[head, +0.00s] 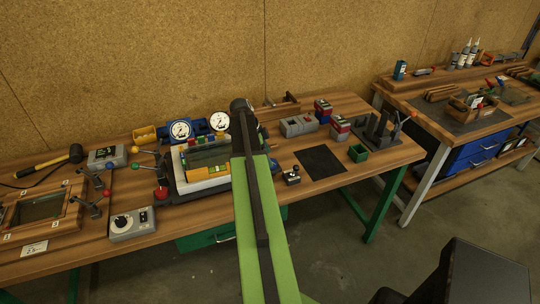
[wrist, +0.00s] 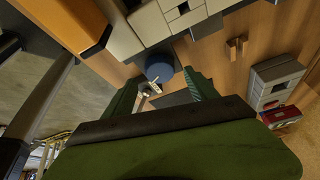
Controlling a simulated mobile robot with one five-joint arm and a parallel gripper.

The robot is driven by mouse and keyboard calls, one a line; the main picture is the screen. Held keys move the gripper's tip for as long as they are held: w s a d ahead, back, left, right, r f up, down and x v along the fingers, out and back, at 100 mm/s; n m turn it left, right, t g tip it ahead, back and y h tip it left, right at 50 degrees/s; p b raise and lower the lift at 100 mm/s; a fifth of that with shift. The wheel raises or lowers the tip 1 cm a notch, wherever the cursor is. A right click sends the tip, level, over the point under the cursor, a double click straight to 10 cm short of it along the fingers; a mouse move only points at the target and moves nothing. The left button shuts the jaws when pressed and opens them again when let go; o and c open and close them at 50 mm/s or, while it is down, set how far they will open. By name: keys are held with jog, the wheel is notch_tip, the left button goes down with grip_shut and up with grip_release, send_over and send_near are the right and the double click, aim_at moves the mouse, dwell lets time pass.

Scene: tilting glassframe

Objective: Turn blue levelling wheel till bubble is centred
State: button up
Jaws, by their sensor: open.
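The blue levelling wheel (wrist: 160,67) shows in the wrist view as a round blue knob beside grey-white blocks. My gripper (wrist: 163,78) is open, its two green fingers pointing towards the wheel, one to each side of it in the picture. I cannot tell how far the tips are from it, and I see no contact. In the head view my arm hides the wheel and the gripper's fingers.
Two dial gauges (head: 180,130) stand behind the plate. A grey control box (head: 132,224) and a wooden glass frame (head: 40,210) are to the left. A black mat (head: 320,162) and a small joystick (head: 292,176) are right of my arm. A second bench (head: 440,100) stands right.

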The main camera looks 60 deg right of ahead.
jog(key=p+v, duration=1.1)
jog(key=v, duration=0.3)
jog(key=shift+r+p, duration=0.2)
jog(key=shift+p, duration=0.2)
jog(key=shift+s, duration=0.1)
